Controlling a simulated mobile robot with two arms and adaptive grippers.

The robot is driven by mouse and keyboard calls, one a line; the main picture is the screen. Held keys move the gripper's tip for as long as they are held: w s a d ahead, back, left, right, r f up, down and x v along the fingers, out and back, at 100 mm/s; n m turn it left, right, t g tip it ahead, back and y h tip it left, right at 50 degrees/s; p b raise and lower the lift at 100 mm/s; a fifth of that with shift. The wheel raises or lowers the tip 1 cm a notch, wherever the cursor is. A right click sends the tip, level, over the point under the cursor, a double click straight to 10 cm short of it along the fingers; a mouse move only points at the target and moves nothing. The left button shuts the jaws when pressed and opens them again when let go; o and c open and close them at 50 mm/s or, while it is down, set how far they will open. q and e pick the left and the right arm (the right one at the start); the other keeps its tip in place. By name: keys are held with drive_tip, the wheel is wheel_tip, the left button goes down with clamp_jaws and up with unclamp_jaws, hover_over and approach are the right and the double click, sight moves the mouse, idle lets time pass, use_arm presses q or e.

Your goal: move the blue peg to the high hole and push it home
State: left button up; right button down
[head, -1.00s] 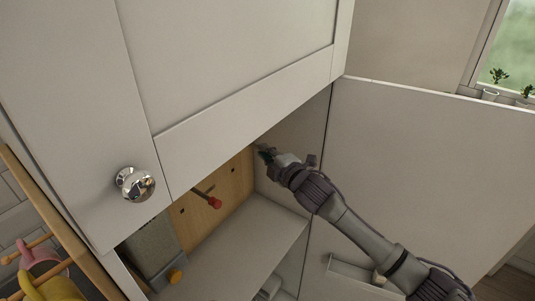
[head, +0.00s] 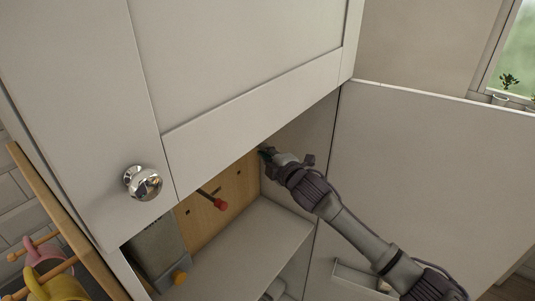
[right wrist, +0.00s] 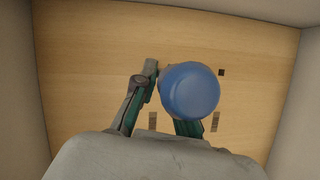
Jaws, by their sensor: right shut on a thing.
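The wooden board (head: 226,204) with small dark holes stands at the back of the cabinet; it also fills the right wrist view (right wrist: 90,60). My right gripper (head: 265,151) reaches deep into the cabinet, close to the board's upper right end in the head view. In the right wrist view my right gripper (right wrist: 166,110) is shut on the blue peg (right wrist: 190,91), whose round end faces the camera. The peg's far end is hidden, so I cannot tell whether it sits in a hole. A dark square hole (right wrist: 221,72) shows beside the peg. My left gripper is not in view.
A grey box (head: 155,248) and an orange knob (head: 180,277) are at the lower left. The cabinet front (head: 250,75) hangs above the opening, and an open door (head: 430,170) stands at the right.

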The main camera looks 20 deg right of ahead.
drive_tip(key=shift+w+a+b, duration=0.3)
drive_tip(key=shift+w+a, duration=0.45)
drive_tip(key=shift+w, duration=0.2)
drive_tip(key=c, duration=1.1)
unclamp_jaws()
drive_tip(key=shift+c, duration=0.2)
drive_tip(key=v, duration=1.2)
